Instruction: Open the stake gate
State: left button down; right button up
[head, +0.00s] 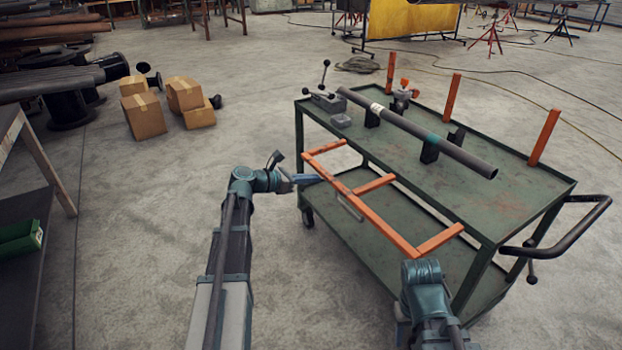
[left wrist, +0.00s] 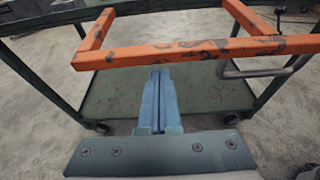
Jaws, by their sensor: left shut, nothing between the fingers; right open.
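The orange stake gate (head: 375,218) is a long rail with short cross stakes. It sticks out from the near long side of the green cart (head: 500,205), roughly level with its top. In the left wrist view the rail (left wrist: 190,52) crosses the upper picture, paint worn. My left gripper (head: 312,179) is shut and empty, at the rail near the gate's far-left end. Its blue fingertips (left wrist: 160,74) lie just below the rail in the left wrist view; contact cannot be told.
Upright orange stakes (head: 544,137) line the far side. The cart's black handle (head: 570,240) is at right. Cardboard boxes (head: 143,116) stand at left; the floor between is clear.

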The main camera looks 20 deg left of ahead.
pick_arm(q)
jog(key=shift+r+g+y+p, duration=0.35)
jog(key=shift+r+p, duration=0.8)
jog(key=shift+p, duration=0.8)
notch_tip(320, 180, up, 7)
jog(key=w+g+y+p, duration=0.1)
jog(key=g+y+p, duration=0.1)
jog(key=p, duration=1)
jog(key=shift+d+r+g+p, duration=0.15)
jog(key=shift+d+g+p, duration=0.2)
jog(key=shift+d, duration=0.05)
